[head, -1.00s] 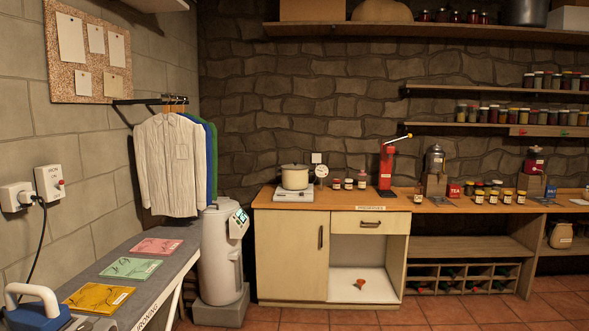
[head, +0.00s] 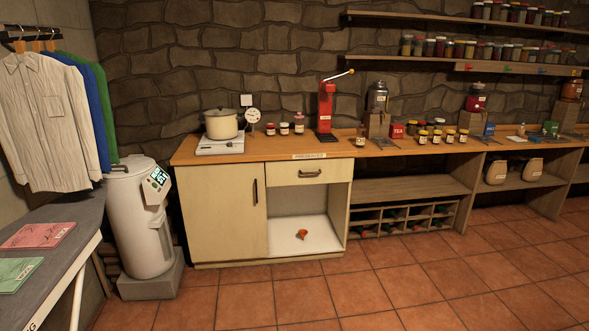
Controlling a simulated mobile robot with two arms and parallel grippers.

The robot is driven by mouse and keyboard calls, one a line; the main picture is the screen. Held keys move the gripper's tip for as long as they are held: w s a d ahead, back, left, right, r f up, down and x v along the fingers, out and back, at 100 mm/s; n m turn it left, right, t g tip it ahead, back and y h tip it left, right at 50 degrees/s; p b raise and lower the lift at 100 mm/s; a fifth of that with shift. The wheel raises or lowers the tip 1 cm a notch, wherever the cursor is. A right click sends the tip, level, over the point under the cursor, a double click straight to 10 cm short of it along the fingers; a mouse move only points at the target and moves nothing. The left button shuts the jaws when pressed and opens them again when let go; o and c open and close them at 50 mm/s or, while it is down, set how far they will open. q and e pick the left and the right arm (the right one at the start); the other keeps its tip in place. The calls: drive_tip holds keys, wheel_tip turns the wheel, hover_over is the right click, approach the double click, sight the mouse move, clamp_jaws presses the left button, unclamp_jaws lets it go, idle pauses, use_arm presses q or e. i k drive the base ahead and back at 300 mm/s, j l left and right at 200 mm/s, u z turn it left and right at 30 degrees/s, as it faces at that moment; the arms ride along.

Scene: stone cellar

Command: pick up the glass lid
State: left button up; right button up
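I cannot make out a separate glass lid in the head view. A cream pot (head: 221,125) stands on a white hot plate (head: 219,145) at the left end of the wooden counter (head: 375,148). Its top looks covered, but it is too small to tell whether by a glass lid. Neither of my grippers is in view.
The cabinet (head: 219,214) has a closed door, a drawer (head: 310,172) and an open bay with a small orange item (head: 302,234). A grey-white cylinder (head: 139,217) stands left of it, beside the ironing board (head: 60,214). The tiled floor (head: 400,270) in front is clear.

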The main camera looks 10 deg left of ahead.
sight(221, 110)
drive_tip(key=i, duration=2.45)
drive_tip(key=i+u, duration=0.3)
drive_tip(key=i, duration=0.4)
drive_tip(key=i+l+u, duration=0.3)
drive_tip(key=i, duration=0.35)
drive_tip(key=i+j, duration=0.05)
drive_tip(key=j, duration=0.05)
